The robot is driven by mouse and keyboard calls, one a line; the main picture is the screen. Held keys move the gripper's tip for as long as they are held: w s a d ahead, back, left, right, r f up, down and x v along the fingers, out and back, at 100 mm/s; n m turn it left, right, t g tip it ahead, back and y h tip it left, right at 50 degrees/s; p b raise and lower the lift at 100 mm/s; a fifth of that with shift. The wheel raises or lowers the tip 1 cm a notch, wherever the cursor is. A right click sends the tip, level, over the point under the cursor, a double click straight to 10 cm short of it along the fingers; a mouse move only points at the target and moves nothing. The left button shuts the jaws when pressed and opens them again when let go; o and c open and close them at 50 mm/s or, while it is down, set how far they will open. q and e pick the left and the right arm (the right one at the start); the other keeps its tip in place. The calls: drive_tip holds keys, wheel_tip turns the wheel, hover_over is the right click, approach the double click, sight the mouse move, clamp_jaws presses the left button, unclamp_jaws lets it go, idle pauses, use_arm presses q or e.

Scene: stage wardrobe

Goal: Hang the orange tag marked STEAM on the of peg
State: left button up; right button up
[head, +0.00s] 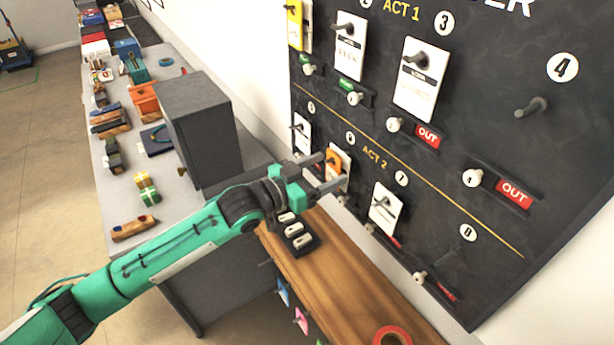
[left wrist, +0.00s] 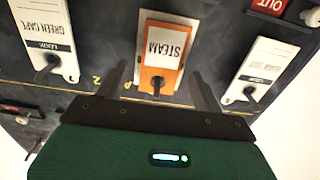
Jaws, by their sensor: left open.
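The orange tag (head: 334,158) hangs on a dark peg under the number 6 on the black board, in the ACT 2 row. In the left wrist view the STEAM tag (left wrist: 163,50), a white card with an orange border, appears upside down with its peg (left wrist: 157,84) through the orange end. My left gripper (head: 332,171) is open, with its fingers on either side of the tag's peg end; both fingers also show in the left wrist view (left wrist: 161,88). Contact with the tag cannot be told. A bare peg (head: 531,107) sticks out below the number 4. My right gripper is not in view.
White tags hang close by, under 5 (head: 302,133) and 7 (head: 385,210). White knobs and red OUT plates (head: 514,192) stick out along the board. A wooden ledge (head: 330,290) with a red tape roll (head: 392,337) runs below. A grey box (head: 205,125) stands left.

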use_arm(q)
drive_tip(key=shift+s+a+f, duration=0.15)
drive_tip(key=shift+s+a, duration=0.1)
drive_tip(key=shift+a, duration=0.15)
drive_tip(key=shift+b+v, duration=2.55)
drive_tip(key=shift+v, duration=3.75)
drive_tip(key=s+a+f+n+y, duration=0.1)
drive_tip(key=s+f+n+y, duration=0.2)
drive_tip(key=f, duration=0.4)
drive_tip(key=s+a+f+n+y, duration=0.1)
drive_tip(key=s+f+y, duration=0.35)
drive_tip(key=f, duration=0.35)
drive_tip(key=s+a+f+n+g+y, duration=0.35)
drive_tip(key=s+a+f, duration=0.3)
drive_tip(key=s, duration=0.25)
drive_tip(key=s+a+f+n+g+y, duration=0.25)
drive_tip(key=s+a+f+g, duration=0.2)
drive_tip(key=s+f, duration=0.3)
wheel_tip(320, 180, down, 30)
drive_tip(key=s+m, duration=0.1)
drive_tip(key=s+a+f+g+y, duration=0.1)
drive_tip(key=s+a+f, duration=0.2)
drive_tip(key=s+f, duration=1.6)
drive_tip(key=shift+s+a+m+g, duration=0.2)
drive_tip(key=shift+m+g, duration=0.1)
